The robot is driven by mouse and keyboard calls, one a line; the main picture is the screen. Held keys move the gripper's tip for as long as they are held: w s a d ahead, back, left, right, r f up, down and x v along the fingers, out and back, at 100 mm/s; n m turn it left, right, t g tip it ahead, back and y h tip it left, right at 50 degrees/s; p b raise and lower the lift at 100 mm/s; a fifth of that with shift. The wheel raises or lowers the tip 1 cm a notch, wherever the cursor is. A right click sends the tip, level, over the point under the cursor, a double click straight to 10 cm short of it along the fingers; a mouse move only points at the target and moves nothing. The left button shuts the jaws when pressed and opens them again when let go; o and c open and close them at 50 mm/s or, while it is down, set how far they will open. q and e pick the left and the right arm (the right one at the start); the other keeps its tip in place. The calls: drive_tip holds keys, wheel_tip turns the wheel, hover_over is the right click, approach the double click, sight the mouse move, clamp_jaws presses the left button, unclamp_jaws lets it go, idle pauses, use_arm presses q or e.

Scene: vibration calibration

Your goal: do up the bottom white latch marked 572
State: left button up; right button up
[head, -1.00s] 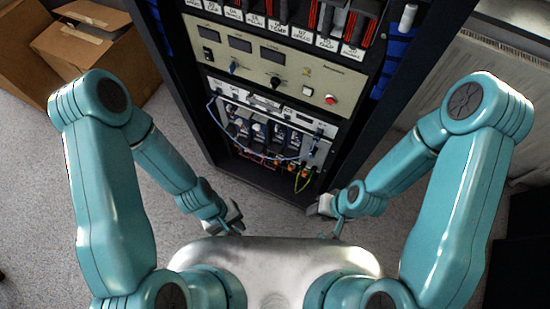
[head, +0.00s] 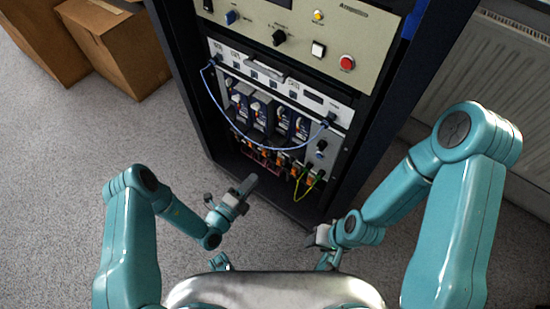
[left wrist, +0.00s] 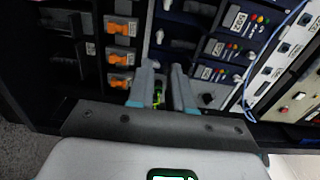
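The row of dark modules (head: 262,112) with pale labels sits low in the rack and also shows in the left wrist view (left wrist: 222,32). Small white pieces show on the modules in the left wrist view, one above my fingertips (left wrist: 160,36) and one at the right (left wrist: 237,78). I cannot read the mark 572 or tell which piece is that latch. My left gripper (head: 245,189) is in front of the rack's lower part, apart from the modules. Its fingers (left wrist: 163,72) stand apart and empty. My right gripper (head: 318,237) hangs by the rack's front right; its fingers are unclear.
A blue cable (head: 270,146) loops across the module row. Orange connectors (left wrist: 121,58) line up below the modules, and a yellow-green wire (head: 305,190) hangs at the right. Cardboard boxes (head: 125,50) stand at the left, a radiator (head: 490,90) at the right.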

use_arm(q)
drive_tip(key=b+x, duration=0.3)
drive_tip(key=x, duration=0.9)
drive_tip(key=shift+w+d, duration=0.2)
drive_tip(key=shift+w, duration=0.1)
clamp_jaws()
